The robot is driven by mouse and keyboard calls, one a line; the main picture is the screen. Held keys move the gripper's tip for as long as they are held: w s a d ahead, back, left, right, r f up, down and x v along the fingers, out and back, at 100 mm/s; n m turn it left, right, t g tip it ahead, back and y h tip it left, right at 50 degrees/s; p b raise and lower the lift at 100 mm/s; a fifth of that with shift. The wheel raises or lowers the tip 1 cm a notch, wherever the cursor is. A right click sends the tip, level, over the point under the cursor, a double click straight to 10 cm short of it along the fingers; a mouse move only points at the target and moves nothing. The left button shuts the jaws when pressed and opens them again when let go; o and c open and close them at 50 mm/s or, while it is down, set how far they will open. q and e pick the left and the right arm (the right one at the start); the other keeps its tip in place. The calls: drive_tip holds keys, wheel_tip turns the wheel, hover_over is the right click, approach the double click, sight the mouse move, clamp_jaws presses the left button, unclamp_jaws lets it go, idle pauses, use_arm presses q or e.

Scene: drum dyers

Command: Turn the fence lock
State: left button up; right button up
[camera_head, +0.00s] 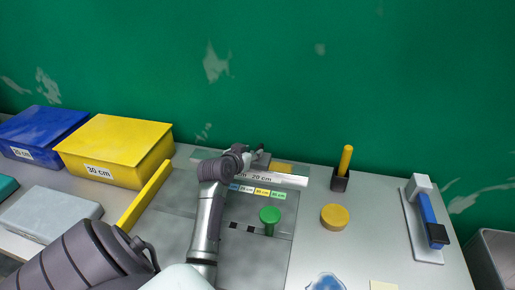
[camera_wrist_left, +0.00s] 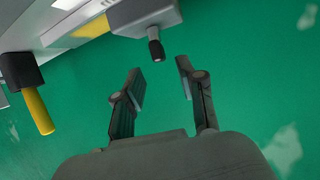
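A grey block with a dark, short knob, likely the fence lock (camera_wrist_left: 156,48), shows in the left wrist view at the end of a pale bar. In the head view the grey block (camera_head: 262,160) sits at the back of the pale bar marked 20 cm (camera_head: 290,180). My left gripper (camera_wrist_left: 160,66) is open and empty, with the knob just ahead of the gap between its fingertips, apparently apart from them. In the head view my left gripper (camera_head: 250,153) is mostly hidden behind its own wrist. My right gripper is not in view.
A black holder with a yellow stick (camera_head: 346,160) stands right of the bar. A green knob (camera_head: 269,215) and a yellow disc (camera_head: 335,217) are in front. Yellow (camera_head: 115,150) and blue (camera_head: 45,133) boxes stand left. A blue-handled tool (camera_head: 427,215) lies right. The green wall is close behind.

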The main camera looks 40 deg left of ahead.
sight(257, 149)
use_arm(q)
drive_tip(key=shift+x, duration=2.55)
drive_tip(key=shift+c, duration=0.3)
clamp_jaws()
